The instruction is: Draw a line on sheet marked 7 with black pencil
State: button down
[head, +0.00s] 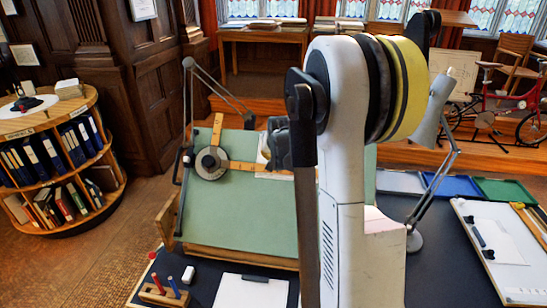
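A green drafting board (240,215) stands tilted on the dark table, with a drafting arm and wooden rulers (240,168) across it. A pale sheet edge shows on it beside the rulers, mostly hidden. A white sheet (250,292) with a dark clip lies at the front edge, and another white sheet (500,243) lies on a board at the right. I can read no 7 on any sheet. A wooden holder (150,297) has a red and a blue pencil; I cannot make out a black one. A dark grey part of my arm is over the green board; my fingertips are hidden.
My own arm blocks the middle of the view. A desk lamp (432,110) stands right of it. Blue (453,187) and green (503,191) trays lie at the back right. A white eraser-like block (188,275) is near the holder. A round bookshelf (55,165) stands left.

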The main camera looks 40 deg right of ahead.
jog(key=shift+w+d+f, duration=0.15)
jog(key=shift+f, duration=0.1)
dwell(0.4)
jog(key=shift+s+d, duration=0.2)
jog(key=shift+s+d+b, duration=0.15)
jog(key=shift+s+b, duration=0.05)
jog(key=shift+b, duration=0.1)
jog(key=shift+s+d, duration=0.25)
dwell(0.5)
jog(key=shift+s+d, duration=0.15)
jog(key=shift+s, duration=0.05)
jog(key=shift+s+d, duration=0.1)
dwell(0.4)
jog(key=shift+s+d, duration=0.25)
jog(key=shift+s, duration=0.05)
jog(key=shift+s+d, duration=0.1)
jog(key=shift+s, duration=0.1)
dwell(0.3)
jog(key=shift+s+d, duration=0.25)
